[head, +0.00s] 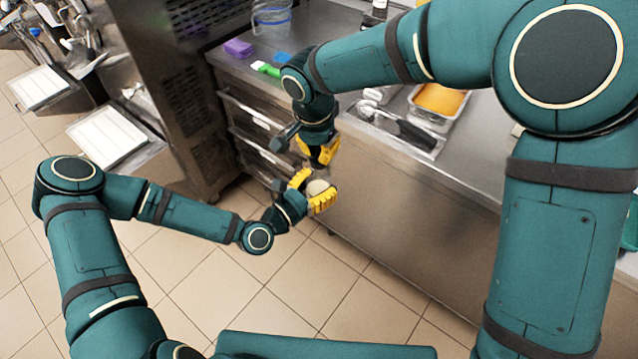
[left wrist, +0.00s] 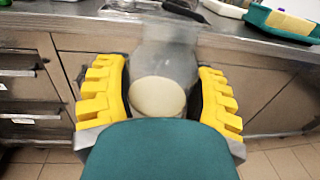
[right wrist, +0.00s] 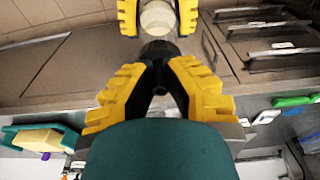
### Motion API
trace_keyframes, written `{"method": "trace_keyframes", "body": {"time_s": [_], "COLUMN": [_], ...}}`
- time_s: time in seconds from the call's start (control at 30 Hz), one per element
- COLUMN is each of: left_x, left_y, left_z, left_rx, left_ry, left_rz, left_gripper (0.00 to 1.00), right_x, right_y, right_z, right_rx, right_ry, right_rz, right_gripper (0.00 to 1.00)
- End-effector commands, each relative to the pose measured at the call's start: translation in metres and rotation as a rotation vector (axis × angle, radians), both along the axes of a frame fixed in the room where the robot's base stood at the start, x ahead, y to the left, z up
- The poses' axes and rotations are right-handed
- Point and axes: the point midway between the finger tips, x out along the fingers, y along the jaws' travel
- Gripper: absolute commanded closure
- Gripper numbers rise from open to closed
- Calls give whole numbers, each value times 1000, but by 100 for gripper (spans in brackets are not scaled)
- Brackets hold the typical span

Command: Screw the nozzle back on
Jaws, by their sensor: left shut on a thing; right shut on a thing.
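A clear squeeze bottle (left wrist: 158,95) with cream-coloured contents is held between the yellow fingers of my left gripper (head: 308,192). Its pale round end faces the left wrist camera. My right gripper (head: 318,155) is just above, shut on a small dark piece that looks like the nozzle (right wrist: 158,49). In the right wrist view the nozzle is in line with the bottle (right wrist: 158,18), with my left gripper's fingers either side of it. Whether nozzle and bottle touch or the thread is engaged, I cannot tell. The nozzle is hidden in the head view.
The steel counter (head: 470,160) runs behind my grippers, with drawers (head: 250,115) below. On it stand a tray of orange food (head: 438,100), dark-handled utensils (head: 415,135), a purple block (head: 238,48) and a clear tub (head: 271,18). The floor in front is clear.

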Motion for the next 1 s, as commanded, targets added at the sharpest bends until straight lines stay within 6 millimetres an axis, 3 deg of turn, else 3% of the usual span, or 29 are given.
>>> {"method": "trace_keyframes", "body": {"time_s": [0.2,1.0], "left_x": [0,0], "left_y": [0,0], "left_z": [1,1], "left_rx": [-1,-1], "left_ry": [-1,-1], "left_rz": [0,0], "left_gripper": [85,85], "right_x": [0,-1], "right_y": [0,1], "right_z": [-10,-8], "right_rx": [0,-9], "right_ry": [0,36], "right_rz": [2,1], "right_gripper": [100,100]}}
